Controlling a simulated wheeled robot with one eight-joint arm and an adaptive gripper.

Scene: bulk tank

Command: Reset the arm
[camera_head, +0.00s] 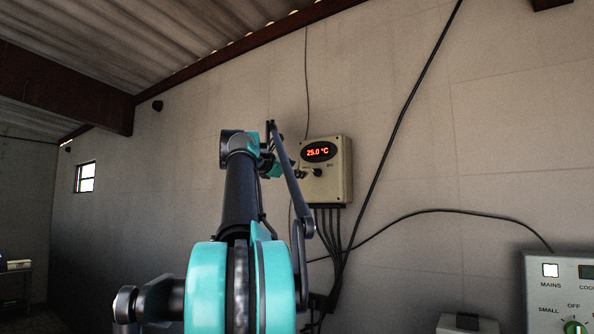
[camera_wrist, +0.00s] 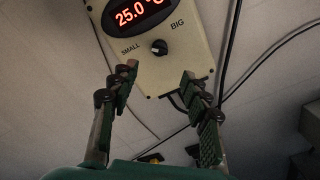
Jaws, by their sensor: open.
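My gripper (camera_wrist: 158,82) is open and empty in the wrist view, its two fingers apart in front of the lower part of a beige wall box. The box (camera_head: 338,150) has a red display (camera_head: 318,152) reading 25.0 °C. In the wrist view the box (camera_wrist: 185,65) shows a black knob (camera_wrist: 159,47) between the labels SMALL and BIG. The knob lies above and beyond the fingertips, and I see no contact. In the head view my arm reaches up toward the box, and my gripper (camera_head: 301,174) is small and partly hidden there.
Black cables (camera_head: 328,240) hang below the box, and one runs diagonally up the wall (camera_head: 400,120). A control panel (camera_head: 560,290) with MAINS and SMALL/OFF labels is at the lower right. A small grey box (camera_head: 467,322) stands left of it.

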